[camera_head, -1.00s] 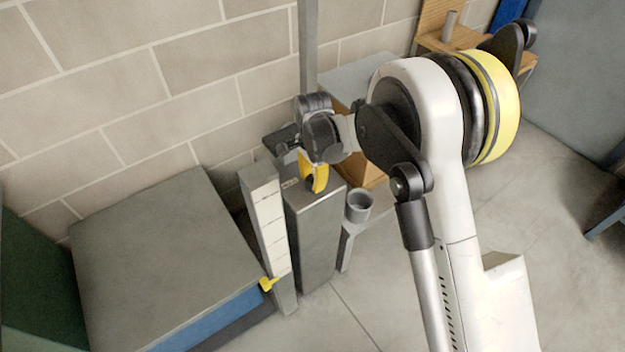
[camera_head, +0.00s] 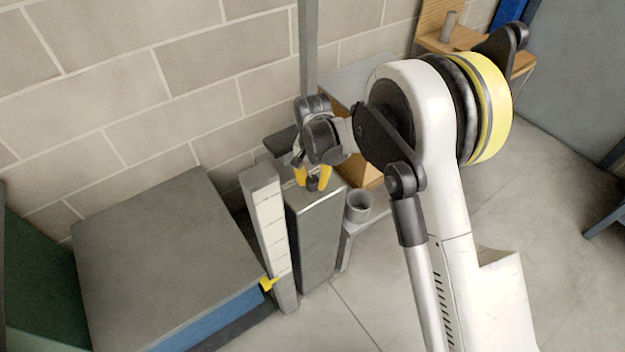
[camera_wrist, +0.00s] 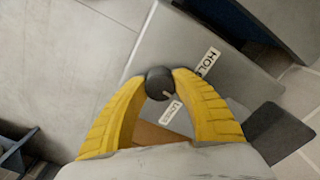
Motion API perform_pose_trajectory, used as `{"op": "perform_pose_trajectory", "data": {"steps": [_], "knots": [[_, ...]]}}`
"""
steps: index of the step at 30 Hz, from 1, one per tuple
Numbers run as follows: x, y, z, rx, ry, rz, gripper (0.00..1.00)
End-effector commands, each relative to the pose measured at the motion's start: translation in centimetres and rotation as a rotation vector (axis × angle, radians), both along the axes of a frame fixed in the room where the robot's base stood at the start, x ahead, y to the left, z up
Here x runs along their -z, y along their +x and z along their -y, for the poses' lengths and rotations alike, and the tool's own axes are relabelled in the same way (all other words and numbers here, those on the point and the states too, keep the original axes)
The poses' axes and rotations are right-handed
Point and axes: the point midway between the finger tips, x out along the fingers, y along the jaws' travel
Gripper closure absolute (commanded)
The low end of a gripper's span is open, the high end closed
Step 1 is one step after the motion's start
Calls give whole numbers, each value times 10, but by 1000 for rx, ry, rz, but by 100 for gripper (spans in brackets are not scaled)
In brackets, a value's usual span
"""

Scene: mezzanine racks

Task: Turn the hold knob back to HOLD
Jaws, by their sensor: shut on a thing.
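The hold knob (camera_wrist: 159,83) is a dark round knob on top of a grey box (camera_wrist: 185,40) in the wrist view. My gripper (camera_wrist: 160,80) has its two yellow fingers shut on the knob, one on each side. A label reading HOLD (camera_wrist: 207,62) lies to the upper right of the knob. A second, partly hidden label (camera_wrist: 171,113) lies just below it. A pale mark on the knob points toward its lower right, between the two labels. In the head view my gripper (camera_head: 313,178) reaches down onto the top of the grey box (camera_head: 318,240); the knob is mostly hidden there.
A pale segmented panel (camera_head: 267,225) stands left of the box, beside a large grey-topped unit (camera_head: 165,260). A grey cup (camera_head: 358,206) is on the box's right. A block wall (camera_head: 120,90) is behind. Open floor (camera_head: 365,300) lies in front.

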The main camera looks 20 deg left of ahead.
Motion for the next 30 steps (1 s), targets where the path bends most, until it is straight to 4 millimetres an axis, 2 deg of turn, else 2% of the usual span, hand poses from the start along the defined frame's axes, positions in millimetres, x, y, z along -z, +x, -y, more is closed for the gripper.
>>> {"op": "perform_pose_trajectory", "data": {"steps": [18, 30], "knots": [[0, 0, 0, -574, 0, 0, 98], [0, 0, 0, -824, 0, 0, 98]]}}
